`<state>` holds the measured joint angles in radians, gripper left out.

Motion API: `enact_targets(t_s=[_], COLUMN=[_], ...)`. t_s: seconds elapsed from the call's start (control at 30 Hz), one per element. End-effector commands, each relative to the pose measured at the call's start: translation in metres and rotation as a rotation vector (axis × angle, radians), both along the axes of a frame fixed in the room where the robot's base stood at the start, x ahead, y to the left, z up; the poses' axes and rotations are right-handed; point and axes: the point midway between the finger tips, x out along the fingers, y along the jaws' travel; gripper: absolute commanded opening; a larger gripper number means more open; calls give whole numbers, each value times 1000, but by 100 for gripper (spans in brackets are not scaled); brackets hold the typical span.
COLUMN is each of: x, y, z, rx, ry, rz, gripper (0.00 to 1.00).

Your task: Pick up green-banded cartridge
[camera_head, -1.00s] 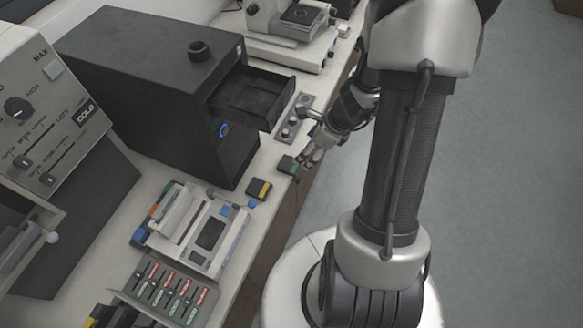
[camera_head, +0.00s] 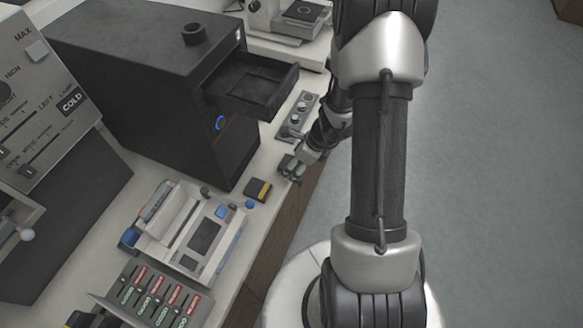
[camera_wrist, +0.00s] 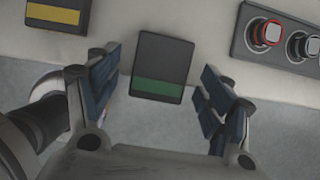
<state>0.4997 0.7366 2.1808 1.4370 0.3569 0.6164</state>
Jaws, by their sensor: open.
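The green-banded cartridge (camera_wrist: 157,66) is a dark flat block with a green stripe on its near end. In the wrist view it lies on the pale bench top near the bench edge. My gripper (camera_wrist: 162,82) is open, with its blue-padded fingers to the left and right of the cartridge and gaps on both sides. In the head view my gripper (camera_head: 291,168) is low at the bench's front edge and largely hides the cartridge.
A yellow-banded cartridge (camera_head: 258,189) lies close by; it is also at the upper left in the wrist view (camera_wrist: 56,15). A button panel (camera_head: 297,116) sits beyond my gripper. The black press (camera_head: 150,85) has an open drawer (camera_head: 255,90). Open floor lies right.

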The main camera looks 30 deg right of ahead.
Motion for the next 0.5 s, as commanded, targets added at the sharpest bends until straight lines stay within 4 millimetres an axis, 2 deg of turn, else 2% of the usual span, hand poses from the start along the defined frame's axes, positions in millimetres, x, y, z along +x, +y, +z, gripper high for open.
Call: enact_targets(t_s=[0.2,0.5], x=[1,1], y=[0,0], z=[0,0], rx=[-2,-1], ry=[-1,-1], rz=[0,0], gripper=[73,53])
